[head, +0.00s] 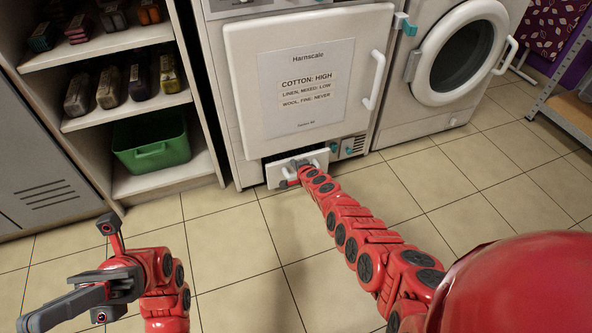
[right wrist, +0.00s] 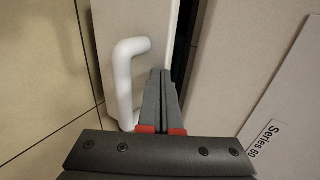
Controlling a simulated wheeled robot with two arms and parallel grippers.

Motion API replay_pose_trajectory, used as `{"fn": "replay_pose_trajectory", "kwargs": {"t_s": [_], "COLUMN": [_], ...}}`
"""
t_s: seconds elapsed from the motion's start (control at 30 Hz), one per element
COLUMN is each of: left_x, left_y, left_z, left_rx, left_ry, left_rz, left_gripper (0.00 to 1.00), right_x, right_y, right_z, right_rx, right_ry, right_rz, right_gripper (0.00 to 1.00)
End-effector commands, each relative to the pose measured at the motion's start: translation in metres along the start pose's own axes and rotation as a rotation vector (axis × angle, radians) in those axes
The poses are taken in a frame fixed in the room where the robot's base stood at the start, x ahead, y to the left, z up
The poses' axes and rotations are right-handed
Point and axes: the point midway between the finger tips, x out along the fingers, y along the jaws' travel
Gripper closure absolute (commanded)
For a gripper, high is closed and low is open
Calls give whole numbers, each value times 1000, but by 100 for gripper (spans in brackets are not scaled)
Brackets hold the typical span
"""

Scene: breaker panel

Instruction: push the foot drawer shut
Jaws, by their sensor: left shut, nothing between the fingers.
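The foot drawer (head: 277,178) is a low white-fronted drawer at the bottom of the white machine. A dark gap shows above its front, so it stands a little out. Its white handle (right wrist: 124,85) is in the right wrist view. My right gripper (head: 298,165) is at the drawer front. In the right wrist view its two fingers (right wrist: 163,75) lie together, beside the handle and not around it. I cannot tell whether the tips touch the front. My left gripper (head: 34,320) is shut and empty at the lower left, well away from the drawer.
The machine's door (head: 238,75) above the drawer is closed. The tiled floor (head: 250,260) in front is clear.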

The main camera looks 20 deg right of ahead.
Motion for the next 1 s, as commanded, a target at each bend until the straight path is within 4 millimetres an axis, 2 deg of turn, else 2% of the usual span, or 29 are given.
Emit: {"fn": "replay_pose_trajectory", "kwargs": {"t_s": [0.23, 0.73, 0.87, 1.0], "left_x": [14, 14, 3, -28], "left_y": [-7, -7, -2, 9], "left_z": [-10, -8, 0, 14], "left_rx": [-11, -10, -1, 16], "left_ry": [95, 87, 8, -169], "left_rz": [-53, -49, -8, 80], "left_gripper": [100, 100, 100, 100], "right_x": [4, 3, 0, -5], "right_y": [-3, -2, -2, 1], "right_z": [0, 1, 2, 3], "right_rx": [-1, 0, 1, 1], "right_ry": [-1, -1, -2, -4], "right_rz": [-1, 0, 1, 3], "right_gripper": [100, 100, 100, 100]}}
